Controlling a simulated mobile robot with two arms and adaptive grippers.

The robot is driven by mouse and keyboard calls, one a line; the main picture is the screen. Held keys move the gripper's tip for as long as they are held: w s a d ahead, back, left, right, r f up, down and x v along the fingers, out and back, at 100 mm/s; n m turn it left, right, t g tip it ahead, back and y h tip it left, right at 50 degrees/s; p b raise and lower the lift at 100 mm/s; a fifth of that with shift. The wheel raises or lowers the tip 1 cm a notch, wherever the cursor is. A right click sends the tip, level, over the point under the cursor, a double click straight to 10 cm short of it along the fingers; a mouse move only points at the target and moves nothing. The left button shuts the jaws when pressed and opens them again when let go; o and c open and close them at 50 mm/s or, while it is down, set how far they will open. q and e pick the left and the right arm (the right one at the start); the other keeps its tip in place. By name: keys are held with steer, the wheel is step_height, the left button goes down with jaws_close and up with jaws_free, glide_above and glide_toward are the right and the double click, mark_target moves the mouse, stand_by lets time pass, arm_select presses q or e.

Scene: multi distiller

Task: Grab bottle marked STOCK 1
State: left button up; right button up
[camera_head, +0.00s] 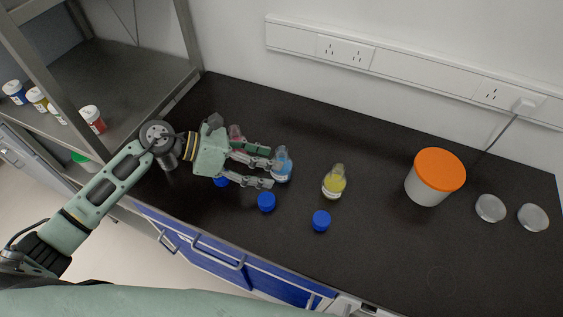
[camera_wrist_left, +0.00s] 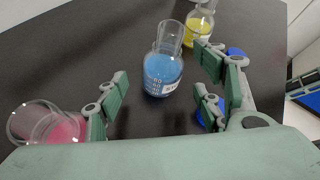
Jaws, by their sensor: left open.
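No marking STOCK 1 is readable in either view. A flask with blue liquid (camera_head: 282,168) stands upright on the black bench; its white label shows in the left wrist view (camera_wrist_left: 163,72). My left gripper (camera_head: 271,173) is open, with its fingertips pointing at this flask and close beside it; I cannot tell if they touch. A flask with yellow liquid (camera_head: 334,183) stands to the right. A flask with pink liquid (camera_head: 235,133) is partly hidden behind my left gripper; it also shows at the lower left of the left wrist view (camera_wrist_left: 50,127). My right gripper is not in view.
Several blue caps, one of them clear in front (camera_head: 266,202), lie along the bench front. A tub with an orange lid (camera_head: 436,172) and two clear dishes (camera_head: 490,208) are at the right.

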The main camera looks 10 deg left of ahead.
arm_select(q)
steer(key=p+x, duration=0.1)
steer(key=x, duration=0.4)
steer(key=shift+r, duration=0.1)
steer(key=c, duration=1.3)
